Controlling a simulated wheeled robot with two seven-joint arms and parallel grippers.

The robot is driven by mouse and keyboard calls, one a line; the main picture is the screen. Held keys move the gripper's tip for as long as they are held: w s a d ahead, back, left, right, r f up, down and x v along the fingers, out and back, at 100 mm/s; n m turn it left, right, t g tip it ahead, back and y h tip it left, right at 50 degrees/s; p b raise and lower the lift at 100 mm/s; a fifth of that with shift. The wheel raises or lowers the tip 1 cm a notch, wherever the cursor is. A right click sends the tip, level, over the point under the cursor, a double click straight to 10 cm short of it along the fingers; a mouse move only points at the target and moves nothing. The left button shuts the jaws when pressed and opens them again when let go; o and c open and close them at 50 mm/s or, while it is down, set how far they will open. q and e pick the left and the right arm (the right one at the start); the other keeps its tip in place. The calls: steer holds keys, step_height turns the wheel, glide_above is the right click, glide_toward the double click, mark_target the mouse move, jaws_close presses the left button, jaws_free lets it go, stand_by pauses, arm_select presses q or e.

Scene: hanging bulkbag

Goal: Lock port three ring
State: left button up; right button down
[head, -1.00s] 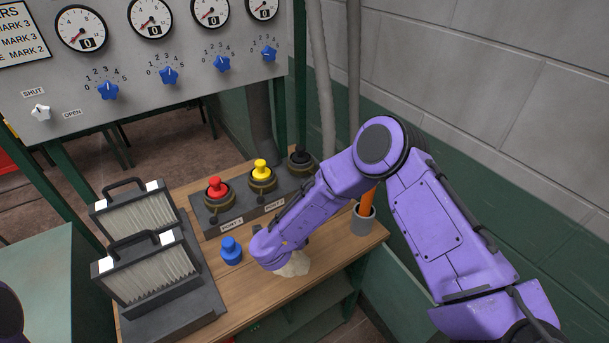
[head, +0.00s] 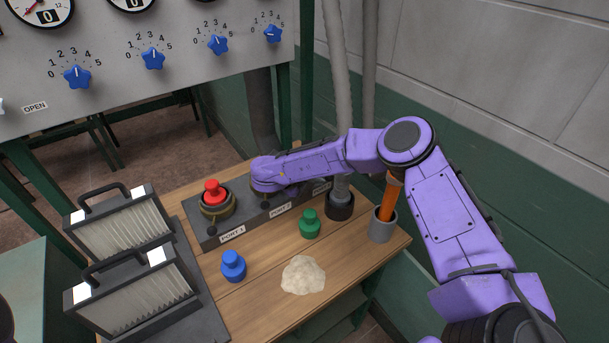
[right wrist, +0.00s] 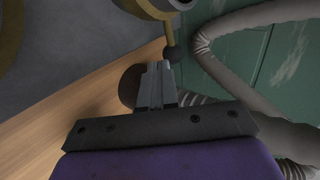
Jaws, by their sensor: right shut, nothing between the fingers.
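The dark port block (head: 228,238) stands at the back of the table, with labels for port 1 and port 2. My right arm covers its right part, so port three is hidden in the head view. My right gripper (right wrist: 158,70) is shut and empty. Its fingers are hidden in the head view, behind the purple wrist over the block near port 2. In the right wrist view, the fingertips are close to a dark ball knob (right wrist: 171,55) on a short lever from a brass-coloured ring (right wrist: 153,8). I cannot tell whether they touch, nor which port this ring belongs to.
A red plug (head: 212,192) sits in port 1. A blue plug (head: 233,266), a green plug (head: 310,224) and a pale lump (head: 303,275) are on the table. A grey hose (head: 337,70) and a cup (head: 382,225) with an orange handle stand right. Filters (head: 130,290) stand left.

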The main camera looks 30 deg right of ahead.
mark_target(330, 177)
steer(key=shift+w+d+f, duration=0.35)
steer(key=shift+d+f, duration=0.2)
steer(key=shift+f, duration=0.05)
steer(key=shift+s+r, duration=0.15)
steer(key=shift+s, duration=0.1)
steer(key=shift+w+d+f, duration=0.1)
steer(key=shift+d+f, duration=0.1)
steer(key=shift+d, duration=0.15)
steer(key=d+b, duration=0.1)
steer(key=d, duration=0.1)
steer(key=shift+d+b, duration=0.3)
steer(key=shift+d, duration=0.45)
steer(key=shift+r, duration=0.15)
